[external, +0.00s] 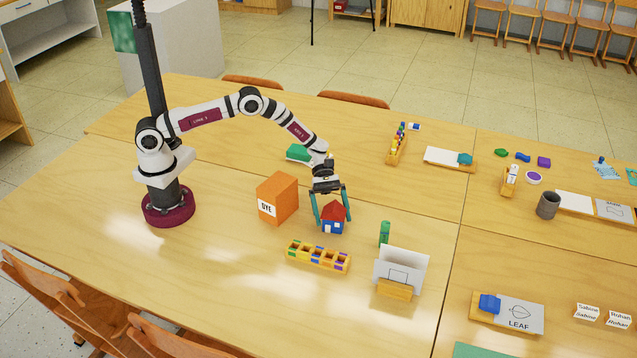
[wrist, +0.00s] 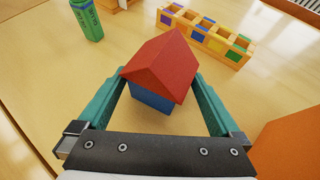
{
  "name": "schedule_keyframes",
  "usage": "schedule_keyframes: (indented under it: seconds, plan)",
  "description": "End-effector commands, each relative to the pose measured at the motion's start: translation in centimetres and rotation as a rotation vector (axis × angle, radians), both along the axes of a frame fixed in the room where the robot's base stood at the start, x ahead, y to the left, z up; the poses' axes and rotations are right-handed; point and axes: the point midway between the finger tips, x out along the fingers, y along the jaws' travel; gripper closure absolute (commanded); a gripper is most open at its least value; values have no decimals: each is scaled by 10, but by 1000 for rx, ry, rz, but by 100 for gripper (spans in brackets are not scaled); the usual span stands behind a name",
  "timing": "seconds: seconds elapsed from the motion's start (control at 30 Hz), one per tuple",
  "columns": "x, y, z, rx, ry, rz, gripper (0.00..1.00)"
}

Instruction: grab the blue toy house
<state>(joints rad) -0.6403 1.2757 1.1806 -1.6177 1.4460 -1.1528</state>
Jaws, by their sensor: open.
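The blue toy house (external: 333,226) with its red roof stands upright on the wooden table. In the wrist view the toy house (wrist: 151,97) lies between the two teal fingers, its red roof facing the camera and a strip of blue wall below. My gripper (external: 332,216) is open and lowered around the house, one finger on each side. In the wrist view my gripper (wrist: 161,82) shows the fingers spread, with the left fingertip close to the roof's edge. I cannot tell whether either finger touches the house.
An orange DYE box (external: 277,197) stands left of the gripper. A yellow compartment tray (external: 317,256) lies in front of the house. A green glue stick (external: 384,233) and a card holder (external: 396,289) stand to the right. A green block (external: 299,152) lies behind the arm.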

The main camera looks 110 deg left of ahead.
Motion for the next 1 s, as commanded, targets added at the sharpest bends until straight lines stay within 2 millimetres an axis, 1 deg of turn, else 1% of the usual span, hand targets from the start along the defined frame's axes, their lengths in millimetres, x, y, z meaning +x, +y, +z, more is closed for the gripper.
schedule_keyframes:
  seconds: [0.03, 0.1, 0.17, 0.37, 0.4, 0.57, 0.7, 0.73, 1.0]
  plan:
    - [4, -8, -5, -1, 2, -2, 0]
    - [12, -19, -12, -1, 2, -1, 0]
    - [16, -26, -17, -1, 2, -2, 0]
    - [18, -27, -18, 0, 1, 0, 0]
    - [18, -27, -18, 0, 1, 0, 7]
    - [18, -27, -18, 0, 1, 0, 36]
    - [18, -27, -18, 0, 1, 0, 61]
    - [18, -27, -17, 0, 1, 0, 66]
    - [18, -27, -15, 0, 0, 0, 66]
